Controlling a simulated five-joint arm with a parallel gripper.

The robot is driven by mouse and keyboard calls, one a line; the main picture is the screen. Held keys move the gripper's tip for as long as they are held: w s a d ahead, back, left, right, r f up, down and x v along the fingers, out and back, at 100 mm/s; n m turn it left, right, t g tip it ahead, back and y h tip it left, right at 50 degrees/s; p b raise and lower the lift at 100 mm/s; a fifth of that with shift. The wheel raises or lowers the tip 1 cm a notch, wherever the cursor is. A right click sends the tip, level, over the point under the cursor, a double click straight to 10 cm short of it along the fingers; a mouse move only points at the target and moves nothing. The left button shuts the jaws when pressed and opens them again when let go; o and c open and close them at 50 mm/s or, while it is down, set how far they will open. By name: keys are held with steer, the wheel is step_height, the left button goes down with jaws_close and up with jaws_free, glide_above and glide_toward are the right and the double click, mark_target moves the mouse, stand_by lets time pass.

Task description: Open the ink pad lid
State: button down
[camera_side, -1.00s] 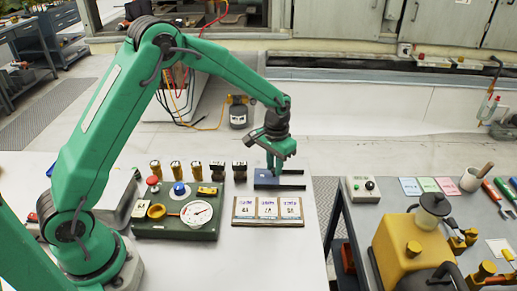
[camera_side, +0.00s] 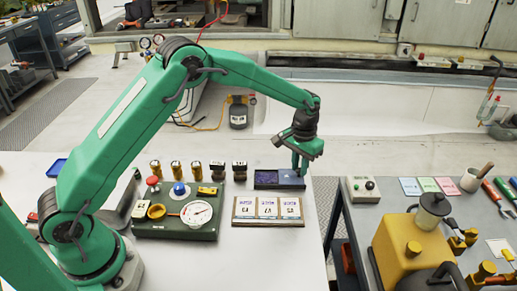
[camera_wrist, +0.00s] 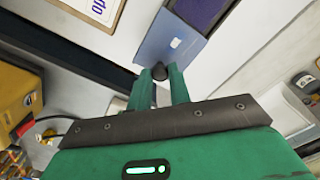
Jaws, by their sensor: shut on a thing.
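The ink pad's dark tray (camera_side: 266,187) lies at the back right of the white table. Its purple pad (camera_side: 267,178) shows on the left part, and the purple also shows in the wrist view (camera_wrist: 200,10). The blue lid (camera_side: 288,181) sits to the right of the exposed pad, on the tray's right part. In the wrist view the lid (camera_wrist: 172,42) is flat blue with a small pale mark. My gripper (camera_side: 299,172) is over the lid's right end. Its fingers (camera_wrist: 159,82) are shut on the lid's dark knob (camera_wrist: 159,71).
A card board with three printed cards (camera_side: 268,210) lies just in front of the pad. Several stamps (camera_side: 217,170) stand to its left, behind a green gauge panel (camera_side: 175,229). The table's right edge is close to my gripper, with a gap before the grey bench (camera_side: 370,222).

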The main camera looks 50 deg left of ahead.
mark_target(299, 169)
steer(key=c, duration=1.3)
jaws_free()
steer(key=shift+r, duration=0.1)
steer(key=shift+r, duration=3.85)
